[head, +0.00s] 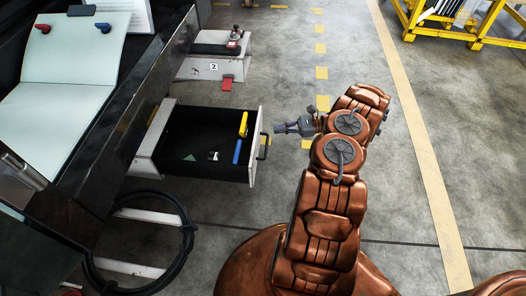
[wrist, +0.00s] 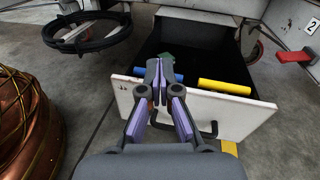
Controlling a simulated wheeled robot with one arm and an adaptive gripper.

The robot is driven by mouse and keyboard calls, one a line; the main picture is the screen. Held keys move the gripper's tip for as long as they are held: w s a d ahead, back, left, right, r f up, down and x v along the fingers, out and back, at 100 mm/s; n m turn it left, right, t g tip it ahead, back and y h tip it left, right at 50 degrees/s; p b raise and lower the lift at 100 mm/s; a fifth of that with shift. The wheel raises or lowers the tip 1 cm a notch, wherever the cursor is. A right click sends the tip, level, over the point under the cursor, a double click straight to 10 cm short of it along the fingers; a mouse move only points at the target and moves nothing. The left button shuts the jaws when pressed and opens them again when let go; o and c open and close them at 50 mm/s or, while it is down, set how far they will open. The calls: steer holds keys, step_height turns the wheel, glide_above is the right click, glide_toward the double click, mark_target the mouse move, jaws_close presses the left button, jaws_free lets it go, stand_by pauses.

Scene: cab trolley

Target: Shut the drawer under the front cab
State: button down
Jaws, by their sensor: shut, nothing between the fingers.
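The drawer (head: 255,168) under the front cab stands pulled out, with its white front panel facing my arm. Its front panel (wrist: 240,117) fills the middle of the wrist view, with a dark handle (head: 265,146) on its outer face. Inside lie a yellow item (head: 243,124), a blue item (head: 237,152) and a small green piece (wrist: 166,57). My gripper (head: 277,128) is shut and empty, just right of the drawer front near the handle in the head view. In the wrist view its fingertips (wrist: 159,62) overlap the panel's top edge; I cannot tell whether they touch it.
A black hose coil (head: 186,240) hangs below the cab at lower left. Behind the drawer is a grey unit marked 2 (head: 196,68) with a red pedal (head: 227,84). A yellow rack (head: 480,42) stands far right. The floor right of my arm is clear.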

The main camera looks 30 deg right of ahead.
steer(key=s+d+f+m+t+h+b, duration=0.1)
steer(key=s+d+f+m+t+b, duration=0.15)
steer(key=f, duration=0.35)
steer(key=s+d+f+m+t+b, duration=0.1)
steer(key=s+d+f, duration=0.15)
steer(key=f, duration=0.35)
steer(key=b, duration=0.3)
glide_above(266, 147)
steer(key=s+a, duration=0.2)
steer(key=s, duration=0.1)
steer(key=shift+s+a+r, duration=0.1)
steer(key=shift+s, duration=0.1)
steer(key=shift+w+a+r, duration=0.1)
steer(key=shift+w+a, duration=0.4)
steer(key=shift+a, duration=0.05)
